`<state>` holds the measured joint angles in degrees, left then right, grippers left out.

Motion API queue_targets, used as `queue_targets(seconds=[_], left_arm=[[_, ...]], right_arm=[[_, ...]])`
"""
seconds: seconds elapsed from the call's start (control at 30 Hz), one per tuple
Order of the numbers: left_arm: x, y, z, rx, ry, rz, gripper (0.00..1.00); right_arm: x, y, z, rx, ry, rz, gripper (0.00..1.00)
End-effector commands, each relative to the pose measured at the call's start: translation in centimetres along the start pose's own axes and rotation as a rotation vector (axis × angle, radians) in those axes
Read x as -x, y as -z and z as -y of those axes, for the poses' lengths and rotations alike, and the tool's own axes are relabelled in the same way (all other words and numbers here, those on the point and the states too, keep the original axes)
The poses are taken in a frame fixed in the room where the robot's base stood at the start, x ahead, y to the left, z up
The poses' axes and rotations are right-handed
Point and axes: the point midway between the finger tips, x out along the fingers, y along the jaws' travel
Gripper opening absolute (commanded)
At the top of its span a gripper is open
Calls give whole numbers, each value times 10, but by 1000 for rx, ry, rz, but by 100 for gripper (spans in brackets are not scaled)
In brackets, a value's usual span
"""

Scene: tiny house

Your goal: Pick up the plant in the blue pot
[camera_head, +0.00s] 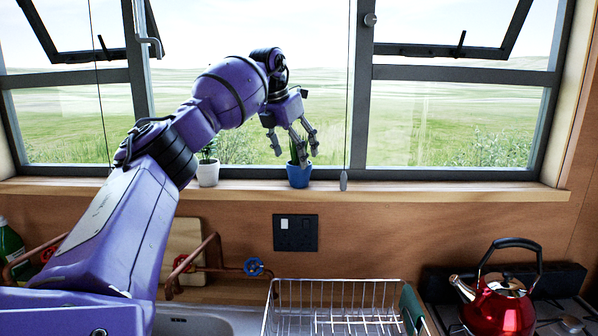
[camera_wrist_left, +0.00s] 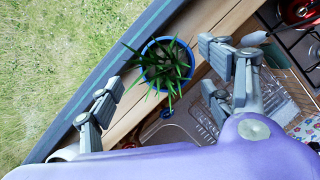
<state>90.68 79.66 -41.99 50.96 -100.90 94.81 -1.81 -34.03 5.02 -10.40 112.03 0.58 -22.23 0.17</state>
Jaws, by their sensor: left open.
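The plant in the blue pot (camera_head: 299,175) stands upright on the wooden windowsill, near the middle of the head view. My left gripper (camera_head: 293,149) is just above it, with its open fingers pointing down around the leaves, which they partly hide. In the left wrist view the spiky green plant (camera_wrist_left: 166,66) and the blue pot's rim (camera_wrist_left: 188,52) show from above. There the left gripper's fingers (camera_wrist_left: 163,75) are spread on either side of the plant, apart from the pot. My right gripper is in neither view.
A white pot (camera_head: 208,173) with a plant stands on the sill to the left, partly behind my arm. The window (camera_head: 350,110) is behind the sill (camera_head: 420,191). Below are a wire dish rack (camera_head: 335,290), the sink and a red kettle (camera_head: 498,305). The sill's right side is clear.

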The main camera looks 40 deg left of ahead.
Motion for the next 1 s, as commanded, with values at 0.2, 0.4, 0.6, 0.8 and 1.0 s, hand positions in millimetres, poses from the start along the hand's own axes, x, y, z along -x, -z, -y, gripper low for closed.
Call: queue_targets(seconds=[0.2,0.4,0.6,0.8,1.0], left_arm=[[-27,2,6,-3,2,2,73],[-52,3,7,0,2,1,73],[-55,3,7,-1,2,2,73],[-54,3,7,-1,2,2,55],[-54,3,7,-1,2,1,28]], right_arm=[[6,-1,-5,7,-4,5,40],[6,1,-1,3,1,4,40],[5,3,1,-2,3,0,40],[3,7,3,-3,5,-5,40],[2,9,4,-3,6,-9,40]])
